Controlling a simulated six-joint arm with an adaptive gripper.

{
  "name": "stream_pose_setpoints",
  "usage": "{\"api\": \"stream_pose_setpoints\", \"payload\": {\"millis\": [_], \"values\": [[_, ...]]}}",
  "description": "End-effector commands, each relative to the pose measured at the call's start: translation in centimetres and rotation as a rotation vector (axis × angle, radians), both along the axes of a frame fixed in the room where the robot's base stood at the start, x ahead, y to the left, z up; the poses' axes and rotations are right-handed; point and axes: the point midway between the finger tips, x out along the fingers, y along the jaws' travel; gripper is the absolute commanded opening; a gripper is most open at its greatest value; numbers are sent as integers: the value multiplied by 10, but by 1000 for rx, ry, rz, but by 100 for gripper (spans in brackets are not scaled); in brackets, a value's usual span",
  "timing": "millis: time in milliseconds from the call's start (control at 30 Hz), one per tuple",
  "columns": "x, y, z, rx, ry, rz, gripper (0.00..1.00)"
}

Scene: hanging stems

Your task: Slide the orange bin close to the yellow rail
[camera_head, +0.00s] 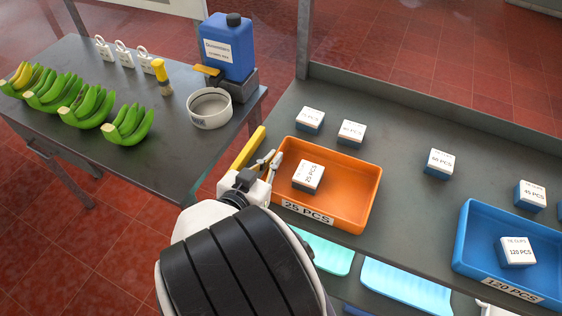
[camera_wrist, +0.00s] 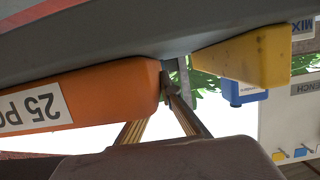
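My gripper (camera_head: 272,158) is in that gap, at the bin's left end. In the wrist view, the fingers (camera_wrist: 170,88) converge beside the end of the orange bin (camera_wrist: 100,92) and look shut with nothing between them. The tips look very near or touching the bin; I cannot tell which. The yellow rail (camera_wrist: 245,57) shows to their right there.
Several small boxes (camera_head: 440,164) stand along the back of the shelf. A blue bin (camera_head: 464,240) is at the right. A table (camera_head: 150,165) at the left carries bananas, a white bowl (camera_head: 210,108) and a blue canister (camera_head: 229,50). Pale trays show below the shelf.

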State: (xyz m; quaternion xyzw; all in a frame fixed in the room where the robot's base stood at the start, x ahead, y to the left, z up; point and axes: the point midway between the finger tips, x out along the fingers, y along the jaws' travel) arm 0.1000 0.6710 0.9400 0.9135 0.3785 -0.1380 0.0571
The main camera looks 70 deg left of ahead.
Motion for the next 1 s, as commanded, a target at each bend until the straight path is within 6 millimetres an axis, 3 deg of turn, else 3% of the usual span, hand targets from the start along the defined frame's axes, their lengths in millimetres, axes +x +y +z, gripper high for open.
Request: {"api": "stream_pose_setpoints", "payload": {"millis": [600, 1000], "values": [[-33, 33, 0, 2, 1, 0, 0], [-45, 43, 0, -1, 2, 9, 0]]}}
